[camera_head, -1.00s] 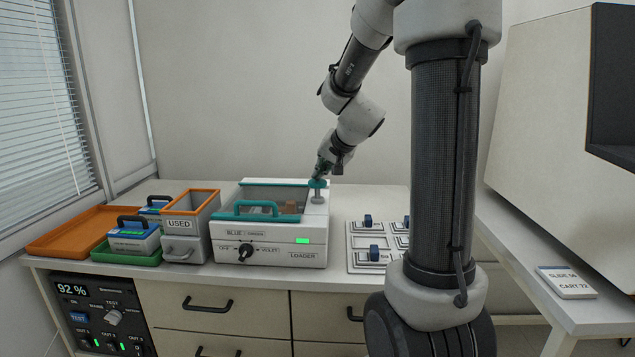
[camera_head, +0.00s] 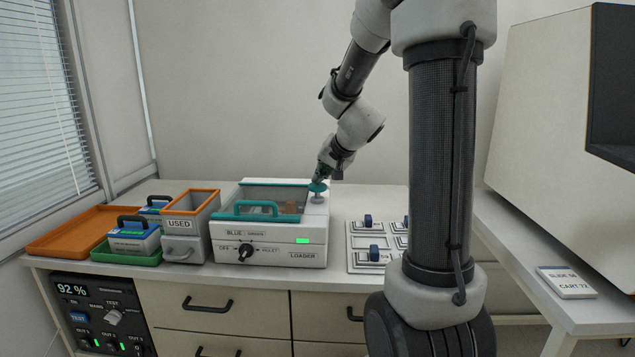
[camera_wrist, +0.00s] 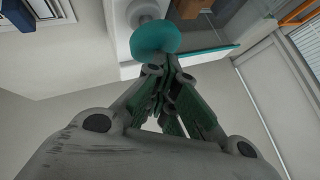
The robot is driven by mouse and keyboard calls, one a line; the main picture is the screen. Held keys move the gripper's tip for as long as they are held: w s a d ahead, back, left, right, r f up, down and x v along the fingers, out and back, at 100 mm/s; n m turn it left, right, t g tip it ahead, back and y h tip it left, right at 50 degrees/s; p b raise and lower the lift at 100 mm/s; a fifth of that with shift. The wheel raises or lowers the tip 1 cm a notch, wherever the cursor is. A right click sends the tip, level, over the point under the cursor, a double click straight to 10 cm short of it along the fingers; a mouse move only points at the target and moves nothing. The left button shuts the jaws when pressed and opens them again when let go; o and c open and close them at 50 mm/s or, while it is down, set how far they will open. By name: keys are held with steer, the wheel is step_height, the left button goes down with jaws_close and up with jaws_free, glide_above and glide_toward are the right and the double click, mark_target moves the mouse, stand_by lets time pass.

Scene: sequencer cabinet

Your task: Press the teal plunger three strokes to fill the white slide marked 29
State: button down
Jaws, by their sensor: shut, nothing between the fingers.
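The teal plunger (camera_head: 318,187) stands on a pale stem at the right rear corner of the white loader (camera_head: 270,258). Its round knob also shows in the wrist view (camera_wrist: 155,38). My gripper (camera_head: 318,180) is shut and empty, with its fingertips at the knob. In the wrist view the closed fingertips (camera_wrist: 158,66) overlap the knob's near edge; I cannot tell whether they touch it. The loader has a clear lid with a teal handle, a black dial and a lit green display. A brownish item shows dimly under the lid. No slide marked 29 can be made out.
Left of the loader stand an orange-rimmed bin marked USED (camera_head: 190,202), a green tray (camera_head: 126,258) with blue-and-white cartridges, and an orange tray (camera_head: 78,232). A white rack (camera_head: 360,262) with blue-handled pieces lies to the right. A sign (camera_head: 566,282) lies on the right table.

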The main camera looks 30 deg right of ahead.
steer(key=shift+f, duration=0.65)
stand_by(0.5)
steer(key=shift+r, duration=1.9)
steer(key=shift+f, duration=0.15)
steer(key=shift+f, duration=0.3)
steer(key=shift+f, duration=1.45)
stand_by(0.6)
steer(key=shift+r, duration=1.9)
steer(key=shift+f, duration=0.15)
